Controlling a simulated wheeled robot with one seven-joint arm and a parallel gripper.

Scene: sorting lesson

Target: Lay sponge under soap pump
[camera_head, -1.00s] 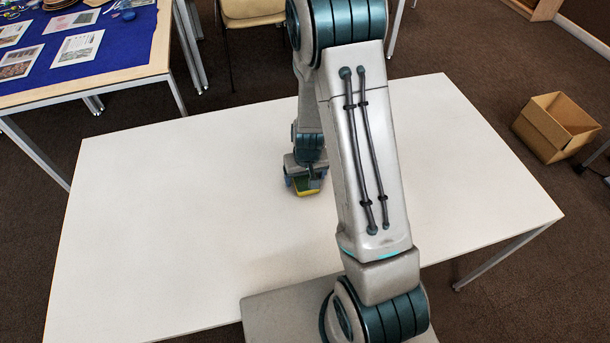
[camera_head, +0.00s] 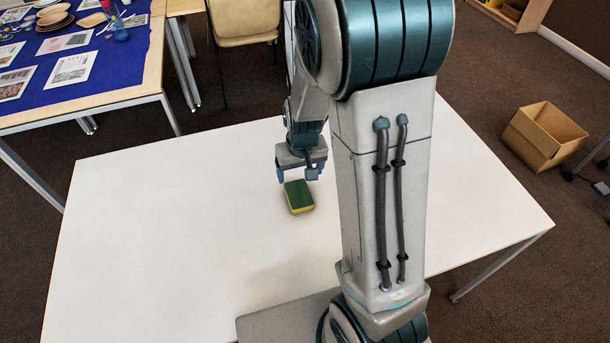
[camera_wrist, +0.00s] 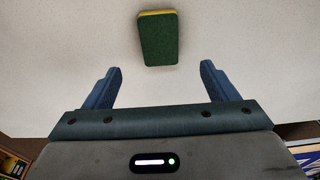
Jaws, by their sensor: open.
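The sponge (camera_head: 299,197) lies on the white table, with a green top and yellow lower layer. In the wrist view the sponge (camera_wrist: 157,39) sits ahead of the fingertips, between their lines and apart from them. My gripper (camera_head: 300,177) is open and empty, just behind and above the sponge in the head view. Its two blue fingers (camera_wrist: 158,76) stand wide apart in the wrist view. I see no soap pump in any view; my arm hides part of the table.
The white table (camera_head: 150,240) is otherwise bare where it shows, with free room left of the sponge. A table with a blue cloth (camera_head: 110,55) stands at the back left. A chair (camera_head: 243,22) is behind, and an open cardboard box (camera_head: 543,137) is on the floor at right.

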